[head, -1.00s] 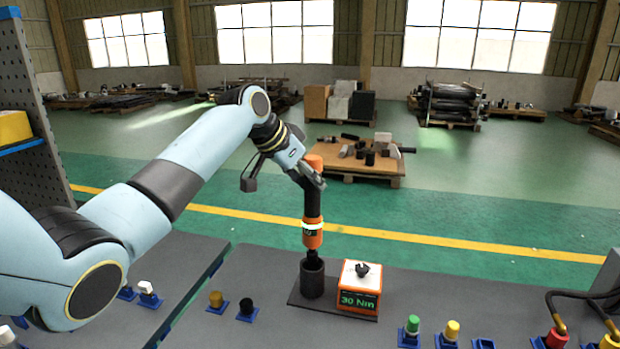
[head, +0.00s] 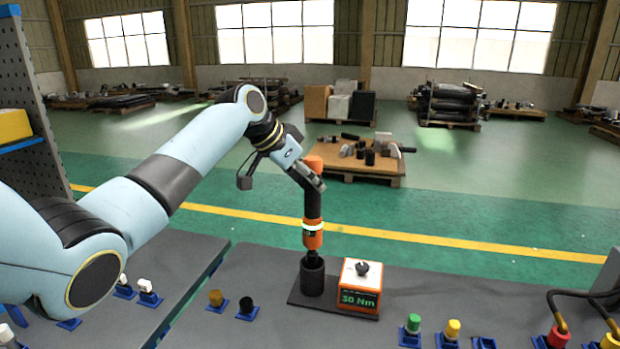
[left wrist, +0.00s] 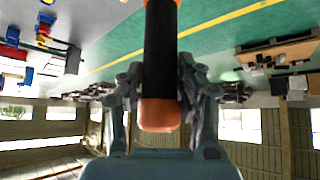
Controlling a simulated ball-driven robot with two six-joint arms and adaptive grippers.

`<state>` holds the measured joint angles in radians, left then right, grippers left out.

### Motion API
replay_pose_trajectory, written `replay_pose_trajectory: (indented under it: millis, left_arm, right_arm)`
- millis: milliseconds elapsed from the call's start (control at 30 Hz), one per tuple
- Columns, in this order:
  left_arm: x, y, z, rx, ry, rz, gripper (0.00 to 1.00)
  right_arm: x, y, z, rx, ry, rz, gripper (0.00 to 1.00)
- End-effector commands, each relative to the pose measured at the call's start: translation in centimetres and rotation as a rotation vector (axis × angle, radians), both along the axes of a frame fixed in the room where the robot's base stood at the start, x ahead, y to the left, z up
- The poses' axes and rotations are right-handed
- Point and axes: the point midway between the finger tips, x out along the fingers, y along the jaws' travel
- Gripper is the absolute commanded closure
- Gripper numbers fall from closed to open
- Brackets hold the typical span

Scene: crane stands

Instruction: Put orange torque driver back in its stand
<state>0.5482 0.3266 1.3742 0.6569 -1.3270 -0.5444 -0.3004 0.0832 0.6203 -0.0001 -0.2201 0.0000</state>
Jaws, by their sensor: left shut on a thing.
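The orange torque driver (head: 313,232) has an orange top, a black grip and an orange lower body with a light ring. My left gripper (head: 312,181) is shut on its upper part and holds it upright. The driver's lower tip is at the mouth of the dark cylindrical stand (head: 312,278); I cannot tell how deep it sits. In the left wrist view the driver's black grip (left wrist: 160,60) runs between the two fingers (left wrist: 160,90), with its orange end toward the palm. My right gripper is not in view.
An orange and white box (head: 361,284) reading 30 Nm stands right of the stand on the same dark base. Several coloured caps in blue holders sit along the grey bench (head: 260,270). A pegboard shelf (head: 25,120) rises at the left.

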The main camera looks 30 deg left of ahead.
Motion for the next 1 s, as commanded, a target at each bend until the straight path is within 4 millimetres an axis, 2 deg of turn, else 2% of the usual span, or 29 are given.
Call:
replay_pose_trajectory:
  millis: [1000]
  left_arm:
    - [0.1, 0.0, -3.4, 0.000, -0.006, 0.000, 1.00]
  right_arm:
    - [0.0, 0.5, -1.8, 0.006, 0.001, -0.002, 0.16]
